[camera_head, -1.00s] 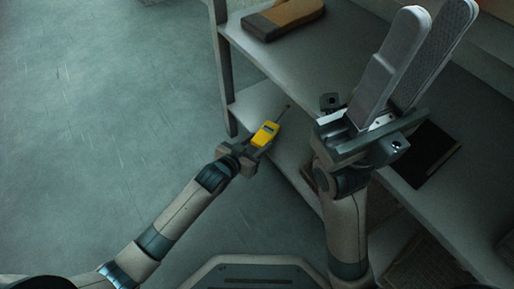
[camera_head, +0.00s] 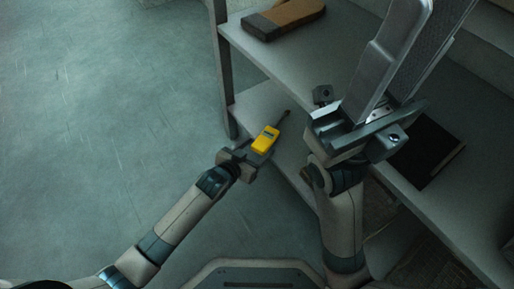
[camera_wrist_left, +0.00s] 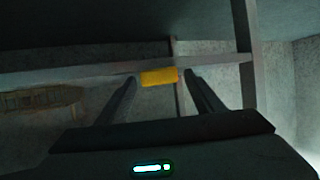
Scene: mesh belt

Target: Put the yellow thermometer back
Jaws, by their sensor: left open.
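The yellow thermometer (camera_head: 266,138) has a dark display and a thin dark probe pointing up and right. It appears at the front edge of the lower shelf (camera_head: 262,104); I cannot tell whether it rests there. My left gripper (camera_head: 262,147) is open around its near end. In the left wrist view the thermometer (camera_wrist_left: 159,76) lies across the space between the two open fingertips (camera_wrist_left: 160,80). My right gripper (camera_head: 413,45) is raised over the upper shelf, its two long fingers apart and nothing seen between them.
The upper shelf (camera_head: 340,62) carries a brown and dark object (camera_head: 284,20) at its left end and a dark flat panel (camera_head: 428,152) farther right. A shelf post (camera_head: 222,75) stands left of the thermometer. The floor (camera_head: 110,110) on the left is clear.

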